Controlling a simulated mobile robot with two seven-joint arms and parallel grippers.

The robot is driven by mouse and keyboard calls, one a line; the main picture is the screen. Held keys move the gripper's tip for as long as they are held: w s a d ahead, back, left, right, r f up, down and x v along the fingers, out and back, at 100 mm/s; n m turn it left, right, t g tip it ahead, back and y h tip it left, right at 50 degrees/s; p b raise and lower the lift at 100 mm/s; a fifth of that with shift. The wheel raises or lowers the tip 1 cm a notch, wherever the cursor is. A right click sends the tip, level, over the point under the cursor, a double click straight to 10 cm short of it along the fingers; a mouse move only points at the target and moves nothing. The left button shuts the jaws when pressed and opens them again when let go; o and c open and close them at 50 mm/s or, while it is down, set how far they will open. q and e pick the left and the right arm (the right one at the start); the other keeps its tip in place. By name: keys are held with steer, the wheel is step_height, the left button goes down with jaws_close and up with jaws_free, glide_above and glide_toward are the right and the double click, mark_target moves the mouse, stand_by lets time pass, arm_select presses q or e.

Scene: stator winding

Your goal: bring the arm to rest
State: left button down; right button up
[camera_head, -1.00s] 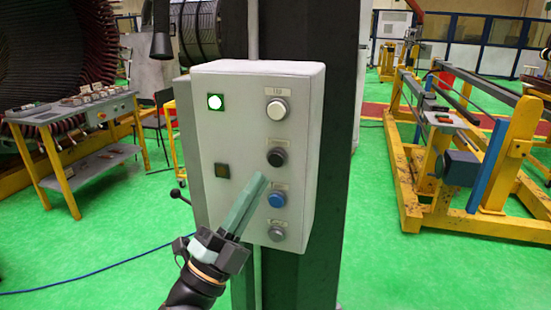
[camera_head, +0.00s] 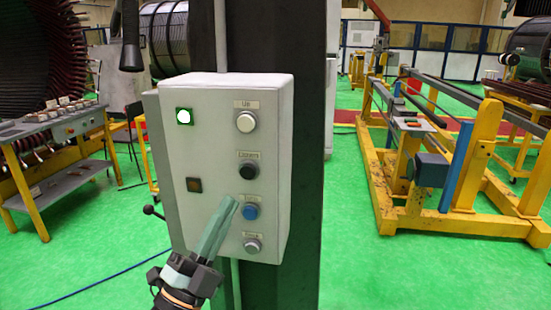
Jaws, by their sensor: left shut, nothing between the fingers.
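My left gripper (camera_head: 230,208) comes up from the lower edge of the head view. Its greenish fingers are together with nothing between them. The fingertips are in front of the control box (camera_head: 212,150), just left of the blue button (camera_head: 250,212). I cannot tell whether they touch the box. The box also bears a white button (camera_head: 246,122), a black button (camera_head: 248,171) and a grey button (camera_head: 252,246). My right gripper is not in view.
The box is fixed to a dark column (camera_head: 303,150). A table with parts (camera_head: 70,128) stands at the left beside a large wound stator (camera_head: 30,80). A yellow frame (camera_head: 400,205) stands at the right. Green floor (camera_head: 345,250) lies open between column and frame.

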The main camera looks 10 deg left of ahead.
arm_select(q)
steer(key=s+a+f+n+g+y+p, duration=0.15)
steer(key=f+n+g+y, duration=0.35)
steer(key=f, duration=0.7)
steer(key=a+f+n+g+y, duration=0.15)
steer(key=f+n, duration=0.45)
steer(key=f, duration=0.6)
steer(key=s+d+f+n+g+p, duration=0.1)
steer(key=s+f+n+g, duration=0.4)
steer(key=s+f, duration=1.1)
step_height(320, 180, down, 4)
steer(key=g, duration=0.3)
steer(key=shift+f+n, duration=0.15)
steer(key=shift+n, duration=0.15)
